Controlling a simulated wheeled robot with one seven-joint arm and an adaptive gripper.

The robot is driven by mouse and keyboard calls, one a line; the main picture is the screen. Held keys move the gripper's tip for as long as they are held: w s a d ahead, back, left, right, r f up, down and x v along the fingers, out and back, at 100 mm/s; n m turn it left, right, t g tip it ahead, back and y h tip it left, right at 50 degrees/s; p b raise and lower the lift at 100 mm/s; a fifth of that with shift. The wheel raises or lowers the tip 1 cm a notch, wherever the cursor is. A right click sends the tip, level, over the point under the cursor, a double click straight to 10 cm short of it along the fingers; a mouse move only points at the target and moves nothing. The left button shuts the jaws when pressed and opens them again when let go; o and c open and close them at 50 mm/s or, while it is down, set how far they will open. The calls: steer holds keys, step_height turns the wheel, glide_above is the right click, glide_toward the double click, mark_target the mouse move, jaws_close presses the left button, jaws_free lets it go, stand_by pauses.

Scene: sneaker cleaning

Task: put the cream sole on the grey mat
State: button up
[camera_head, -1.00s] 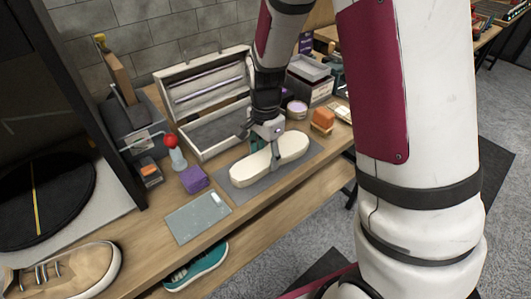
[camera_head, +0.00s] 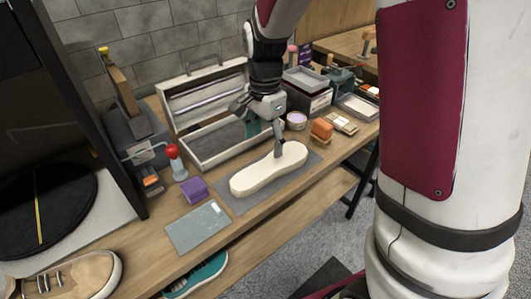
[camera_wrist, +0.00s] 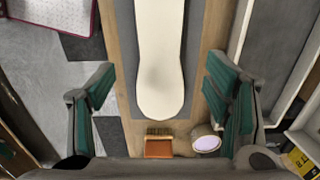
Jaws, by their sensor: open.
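The cream sole (camera_head: 262,174) lies flat on the grey mat (camera_head: 240,206) on the wooden workbench. My gripper (camera_head: 260,127) is open and raised above the sole's far right end, with no hold on it. In the wrist view, the sole (camera_wrist: 160,60) lies lengthwise below and between the spread green-padded fingers of my gripper (camera_wrist: 160,100). Strips of the mat (camera_wrist: 190,85) show on both sides of it there. The sole's upper end runs out of the wrist view.
An open toolbox (camera_head: 205,150) stands behind the mat. A purple block (camera_head: 194,190), a grey plate (camera_head: 198,228) and a red-topped bottle (camera_head: 176,163) are to the left. An orange brush (camera_head: 321,130) and a round tin (camera_head: 296,121) stand near the sole's right end.

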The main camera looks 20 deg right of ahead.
steer(key=s+r+n+t, duration=0.2)
steer(key=s+r+n, duration=0.5)
steer(key=s+r, duration=0.6)
steer(key=s+n+t, duration=0.1)
steer(key=s+n, duration=0.6)
steer(key=s, duration=0.5)
steer(key=shift+d+n, duration=0.15)
steer(key=shift+n, duration=0.15)
steer(key=shift+s+r, duration=0.1)
steer(key=shift+r, duration=0.05)
steer(key=shift+t, duration=0.6)
step_height(320, 180, up, 5)
steer(key=p, duration=0.3)
steer(key=shift+f+p, duration=0.2)
steer(key=shift+p, duration=0.2)
